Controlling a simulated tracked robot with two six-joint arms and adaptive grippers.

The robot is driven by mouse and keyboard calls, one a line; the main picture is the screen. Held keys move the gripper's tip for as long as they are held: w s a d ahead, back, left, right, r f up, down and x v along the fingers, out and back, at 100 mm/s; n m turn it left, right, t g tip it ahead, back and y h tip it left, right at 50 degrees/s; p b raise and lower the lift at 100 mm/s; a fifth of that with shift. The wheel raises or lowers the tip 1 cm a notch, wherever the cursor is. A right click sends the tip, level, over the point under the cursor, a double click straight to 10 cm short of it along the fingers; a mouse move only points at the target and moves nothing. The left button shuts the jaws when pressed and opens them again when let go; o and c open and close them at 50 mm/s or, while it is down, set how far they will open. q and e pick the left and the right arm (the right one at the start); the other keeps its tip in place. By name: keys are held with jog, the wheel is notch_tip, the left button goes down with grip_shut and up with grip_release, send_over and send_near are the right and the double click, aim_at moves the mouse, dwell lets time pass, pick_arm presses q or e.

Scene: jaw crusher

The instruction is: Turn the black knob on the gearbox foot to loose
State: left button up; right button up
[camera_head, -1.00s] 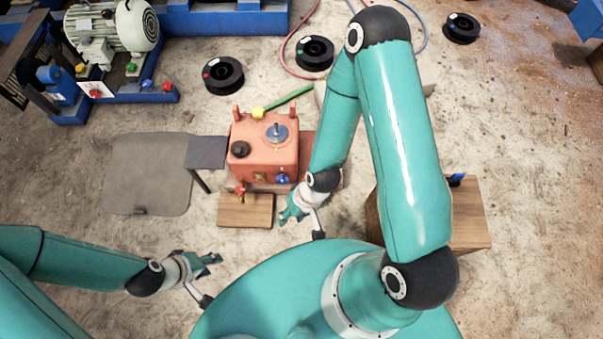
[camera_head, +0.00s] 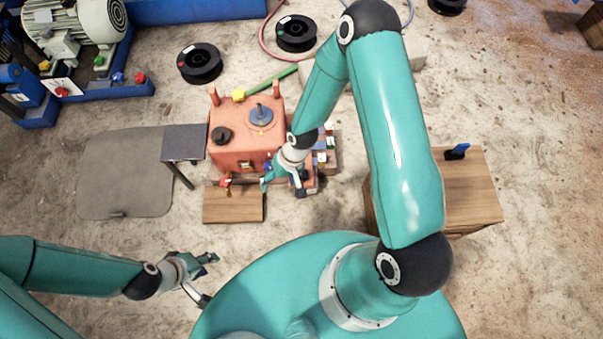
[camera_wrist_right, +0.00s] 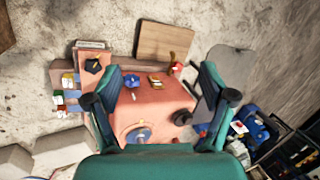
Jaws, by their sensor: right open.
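The orange gearbox (camera_head: 240,150) stands on the floor near the middle of the head view. In the right wrist view, a black knob (camera_wrist_right: 92,65) sits on an orange foot block (camera_wrist_right: 95,58) beside the gearbox body (camera_wrist_right: 150,105). My right gripper (camera_head: 268,182) covers that area in the head view, so the foot knob is hidden there. In the wrist view its fingers (camera_wrist_right: 160,98) are wide apart and empty; the foot knob lies beyond the left finger, not between the fingers. My left gripper (camera_head: 210,258) is low at left, away from the gearbox; its opening is unclear.
The gearbox also carries another black knob (camera_head: 222,135), a grey round cap (camera_head: 262,117), a blue knob (camera_wrist_right: 131,80) and a red valve (camera_wrist_right: 177,67). A wooden board (camera_head: 232,206) lies in front. A small grey table (camera_head: 184,142) stands left and a wooden box (camera_head: 470,185) right.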

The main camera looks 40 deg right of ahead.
jog(key=w+d+f+m+h+b, duration=0.1)
jog(key=w+d+f+h+b, duration=0.1)
jog(key=w+d+f+b, duration=0.55)
jog(key=w+d+f+m+h+b, duration=0.15)
jog(key=w+d+f+b, duration=0.25)
jog(key=d+f+b, duration=0.65)
pick_arm(q)
notch_tip(320, 180, down, 25)
jog(key=b, duration=0.3)
jog(key=shift+r, duration=0.2)
pick_arm(e)
jog(key=shift+h, duration=0.25)
jog(key=f, duration=0.5)
jog(key=a+f, duration=0.1)
jog(key=f, duration=0.5)
jog(key=a+f, duration=0.1)
jog(key=f, duration=0.5)
jog(key=shift+w+f, duration=0.1)
jog(key=shift+f, duration=0.05)
jog(key=shift+a+b, duration=0.1)
jog(key=shift+b, duration=0.2)
jog(key=c, duration=1.2)
jog(key=shift+o, duration=0.2)
